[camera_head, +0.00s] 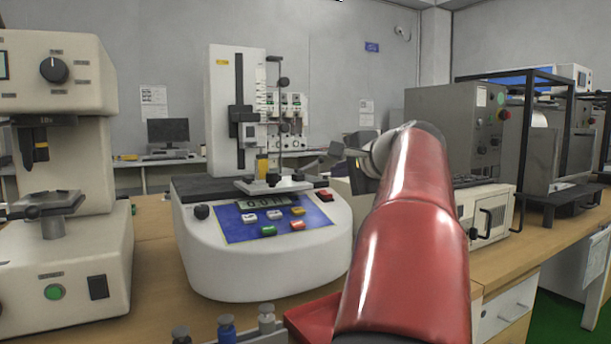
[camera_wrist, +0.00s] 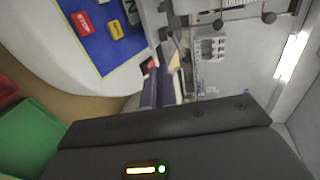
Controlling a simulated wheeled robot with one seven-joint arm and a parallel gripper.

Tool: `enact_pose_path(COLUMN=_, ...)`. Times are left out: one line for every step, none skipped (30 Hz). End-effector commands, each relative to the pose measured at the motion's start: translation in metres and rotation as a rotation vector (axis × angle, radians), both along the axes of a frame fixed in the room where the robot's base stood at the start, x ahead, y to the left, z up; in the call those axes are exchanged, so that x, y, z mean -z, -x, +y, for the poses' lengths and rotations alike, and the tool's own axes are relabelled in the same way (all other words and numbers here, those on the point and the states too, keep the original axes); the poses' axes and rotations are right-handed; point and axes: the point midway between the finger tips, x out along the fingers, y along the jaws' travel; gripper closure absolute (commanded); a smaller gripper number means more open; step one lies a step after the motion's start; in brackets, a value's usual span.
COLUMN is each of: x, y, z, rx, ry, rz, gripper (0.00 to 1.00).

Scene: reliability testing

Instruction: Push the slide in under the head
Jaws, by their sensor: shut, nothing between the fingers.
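A white machine (camera_head: 265,245) stands on the bench in the middle of the head view. A pale flat plate, which looks like the slide (camera_head: 290,187), lies across its dark bed, with a small yellow block (camera_head: 262,166) on it. A dark head (camera_head: 243,118) is on the upright column, above and left of the block. My gripper shows in the wrist view as two dark fingers (camera_wrist: 162,68) close together, with nothing seen between them. It is apart from the machine's blue panel (camera_wrist: 100,28). In the head view my arm hides much of the gripper.
A cream tester (camera_head: 70,240) stands at the left. Several small bottles (camera_head: 227,328) stand at the front edge. A grey machine (camera_head: 455,125) and a black frame (camera_head: 515,150) stand at the right. Red and green bins (camera_wrist: 35,135) lie near my gripper in the wrist view.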

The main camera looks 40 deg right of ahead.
Motion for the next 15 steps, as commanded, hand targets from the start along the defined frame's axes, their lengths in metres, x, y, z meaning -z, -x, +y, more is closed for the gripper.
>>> enact_pose_path(x=0.003, y=-0.008, z=-0.001, rx=-0.004, ry=-0.002, rz=0.002, gripper=1.00)
enact_pose_path(x=0.005, y=-0.013, z=-0.002, rx=-0.003, ry=-0.002, rz=0.003, gripper=1.00)
enact_pose_path(x=0.007, y=-0.020, z=-0.004, rx=-0.004, ry=-0.001, rz=0.004, gripper=1.00)
enact_pose_path(x=0.009, y=-0.026, z=-0.005, rx=-0.004, ry=-0.001, rz=0.004, gripper=1.00)
enact_pose_path(x=0.010, y=-0.032, z=-0.007, rx=-0.004, ry=0.000, rz=0.004, gripper=1.00)
enact_pose_path(x=0.014, y=-0.041, z=-0.009, rx=-0.004, ry=-0.001, rz=0.004, gripper=1.00)
enact_pose_path(x=0.015, y=-0.047, z=-0.010, rx=-0.003, ry=0.000, rz=0.004, gripper=1.00)
enact_pose_path(x=0.017, y=-0.053, z=-0.012, rx=-0.004, ry=0.000, rz=0.005, gripper=1.00)
enact_pose_path(x=0.020, y=-0.061, z=-0.013, rx=-0.004, ry=0.000, rz=0.005, gripper=1.00)
enact_pose_path(x=0.022, y=-0.067, z=-0.015, rx=-0.003, ry=0.000, rz=0.004, gripper=1.00)
enact_pose_path(x=0.024, y=-0.073, z=-0.016, rx=-0.005, ry=0.000, rz=0.005, gripper=1.00)
enact_pose_path(x=0.026, y=-0.080, z=-0.018, rx=-0.005, ry=0.001, rz=0.004, gripper=1.00)
enact_pose_path(x=0.028, y=-0.086, z=-0.019, rx=-0.005, ry=0.001, rz=0.004, gripper=1.00)
enact_pose_path(x=0.027, y=-0.091, z=-0.020, rx=-0.005, ry=0.001, rz=0.004, gripper=1.00)
enact_pose_path(x=0.026, y=-0.097, z=-0.022, rx=-0.004, ry=0.001, rz=0.003, gripper=1.00)
